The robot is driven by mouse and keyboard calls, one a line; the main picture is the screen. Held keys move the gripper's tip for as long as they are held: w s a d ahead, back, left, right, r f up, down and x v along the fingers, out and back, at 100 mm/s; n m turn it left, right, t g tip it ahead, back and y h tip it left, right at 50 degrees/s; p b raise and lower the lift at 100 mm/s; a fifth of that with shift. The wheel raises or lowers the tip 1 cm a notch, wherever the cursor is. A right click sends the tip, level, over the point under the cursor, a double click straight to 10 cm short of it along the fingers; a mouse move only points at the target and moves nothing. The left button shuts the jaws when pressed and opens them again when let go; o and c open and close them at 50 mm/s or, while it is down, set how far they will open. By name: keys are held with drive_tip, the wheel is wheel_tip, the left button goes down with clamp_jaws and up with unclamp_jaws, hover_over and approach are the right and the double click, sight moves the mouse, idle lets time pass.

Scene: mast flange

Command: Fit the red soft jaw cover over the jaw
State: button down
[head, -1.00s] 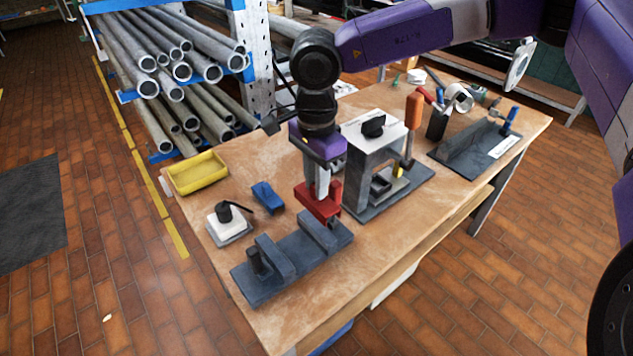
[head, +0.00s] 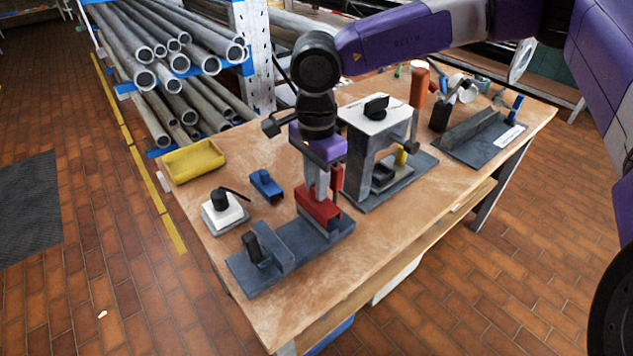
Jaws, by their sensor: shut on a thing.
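The red soft jaw cover (head: 316,210) is in the head view, at the right end of the dark grey vise (head: 292,258). It sits low at the right jaw and hides most of that jaw, so I cannot tell whether it is fully seated. The left jaw (head: 274,245) of the vise is bare. My gripper (head: 317,192) points down and is shut on the cover from above. Its fingertips are partly hidden by the red part.
A blue block (head: 266,186), a white block with a black knob (head: 224,211) and a yellow tray (head: 194,161) lie left on the wooden table. A grey press-like fixture (head: 372,150) stands close right of my gripper. The table front is clear.

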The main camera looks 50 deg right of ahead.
drive_tip(key=shift+f+b, duration=1.65)
drive_tip(key=shift+f, duration=0.2)
drive_tip(key=c, duration=1.2)
unclamp_jaws()
drive_tip(key=shift+r, duration=0.15)
wheel_tip(320, 180, up, 8)
drive_tip(key=shift+f, duration=0.2)
